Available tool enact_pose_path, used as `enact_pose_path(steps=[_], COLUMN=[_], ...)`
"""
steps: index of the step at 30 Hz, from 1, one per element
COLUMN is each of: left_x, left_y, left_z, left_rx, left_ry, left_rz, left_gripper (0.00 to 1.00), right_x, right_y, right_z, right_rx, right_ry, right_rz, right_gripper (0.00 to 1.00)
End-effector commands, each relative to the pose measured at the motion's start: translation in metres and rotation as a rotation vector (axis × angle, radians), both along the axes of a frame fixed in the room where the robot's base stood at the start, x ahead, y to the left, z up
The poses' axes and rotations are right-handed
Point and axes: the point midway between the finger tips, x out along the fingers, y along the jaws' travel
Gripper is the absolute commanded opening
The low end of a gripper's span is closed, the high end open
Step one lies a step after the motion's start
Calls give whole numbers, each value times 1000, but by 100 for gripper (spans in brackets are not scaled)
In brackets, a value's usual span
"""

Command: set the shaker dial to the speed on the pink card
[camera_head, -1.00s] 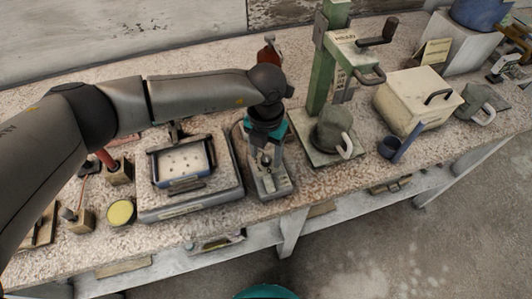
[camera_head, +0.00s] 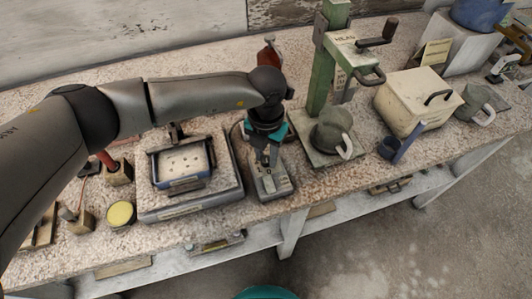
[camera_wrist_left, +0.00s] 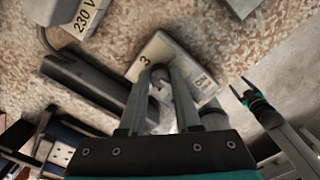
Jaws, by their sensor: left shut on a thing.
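The shaker (camera_head: 150,205) is a pale box with a framed, dotted tray on top, left of my left gripper. A small grey control box (camera_head: 272,188) stands to its right. My left gripper (camera_head: 268,163) points down onto this box. In the left wrist view its fingers (camera_wrist_left: 161,88) are shut on a round grey dial (camera_wrist_left: 160,74) on the box's pale face, where a "3" is readable. The dial's pointer is not clear. My right gripper (camera_wrist_left: 246,92) shows at the right of the wrist view, open and empty. I cannot make out a pink card; my arm hides part of the bench.
A green press stand (camera_head: 318,75) with a grey mug (camera_head: 331,130) at its foot is right of the gripper. A yellow-lidded jar (camera_head: 121,213) stands left of the shaker. A red bottle (camera_head: 268,54) is behind.

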Motion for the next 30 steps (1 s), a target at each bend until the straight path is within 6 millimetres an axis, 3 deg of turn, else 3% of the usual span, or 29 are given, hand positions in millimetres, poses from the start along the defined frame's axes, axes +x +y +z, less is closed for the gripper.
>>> enact_pose_path(steps=[14,30], left_x=[1,1], left_y=[1,0], left_z=[-1,-2], left_rx=[2,1], left_ry=[-1,-4], left_rz=[-72,-528], left_gripper=[0,0], right_x=[0,0], right_y=[0,0], right_z=[-7,-46], right_rx=[0,0], right_ry=[0,-1], right_rz=[0,0], right_gripper=[67,67])
